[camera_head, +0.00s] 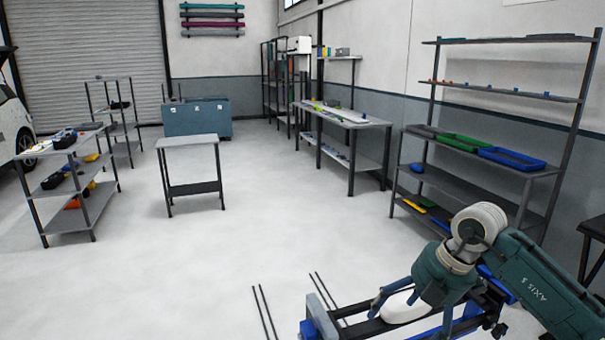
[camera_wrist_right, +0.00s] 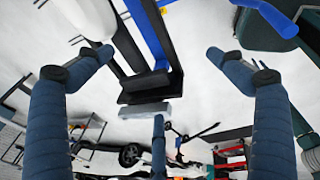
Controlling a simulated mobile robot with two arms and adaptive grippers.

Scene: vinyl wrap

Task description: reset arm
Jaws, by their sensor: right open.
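My right arm comes in from the lower right in the head view. Its right gripper (camera_head: 412,318) points down over a black and blue frame and a smooth white object (camera_head: 403,306). In the right wrist view, the two dark blue fingers of the right gripper (camera_wrist_right: 160,68) are wide apart with nothing gripped between them. The white object shows in part at the upper left there. My left gripper is not in view.
A small grey table (camera_head: 188,141) stands alone mid-floor. A long workbench (camera_head: 345,117) and a shelf with green and blue trays (camera_head: 512,158) line the right wall. A loaded cart (camera_head: 75,142) stands left. The central floor is clear.

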